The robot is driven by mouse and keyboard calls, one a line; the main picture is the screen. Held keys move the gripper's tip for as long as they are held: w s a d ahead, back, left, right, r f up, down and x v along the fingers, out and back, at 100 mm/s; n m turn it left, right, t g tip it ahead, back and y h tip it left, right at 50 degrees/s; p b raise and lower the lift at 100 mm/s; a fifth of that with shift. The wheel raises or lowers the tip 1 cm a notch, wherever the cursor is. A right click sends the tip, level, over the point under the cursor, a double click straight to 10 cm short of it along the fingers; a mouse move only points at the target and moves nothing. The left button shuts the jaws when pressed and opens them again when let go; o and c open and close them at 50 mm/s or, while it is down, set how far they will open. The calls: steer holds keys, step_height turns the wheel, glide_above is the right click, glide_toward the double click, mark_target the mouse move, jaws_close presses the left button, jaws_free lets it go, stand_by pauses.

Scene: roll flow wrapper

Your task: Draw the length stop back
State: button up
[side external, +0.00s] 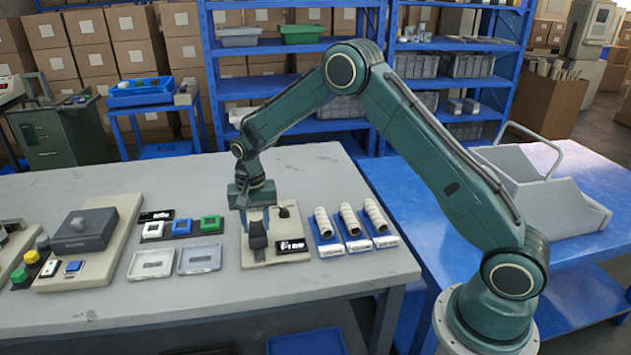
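My gripper (243,212) points down over a beige plate (262,262) on the grey table. A dark upright block (258,238) stands on this plate, just below and beside the fingers. A small black knob-like part (284,212) sits behind it to the right, and a black panel with white marks (291,246) lies at the plate's right front. I cannot tell which of these parts is the length stop. The fingers are small and partly overlap the dark block, so I cannot tell whether they touch it or are open or shut.
Three white ribbed rolls (350,218) on blue holders stand right of the plate. Two shallow grey trays (200,259) lie left, with white, blue and green blocks (182,227) behind. A beige machine with a dark grey block (84,230) stands farther left. The table's back is clear.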

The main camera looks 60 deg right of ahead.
mark_target(256, 225)
steer(key=shift+o, duration=1.4)
steer(key=shift+r, duration=0.15)
step_height(256, 225, up, 14)
steer(key=shift+f, duration=0.25)
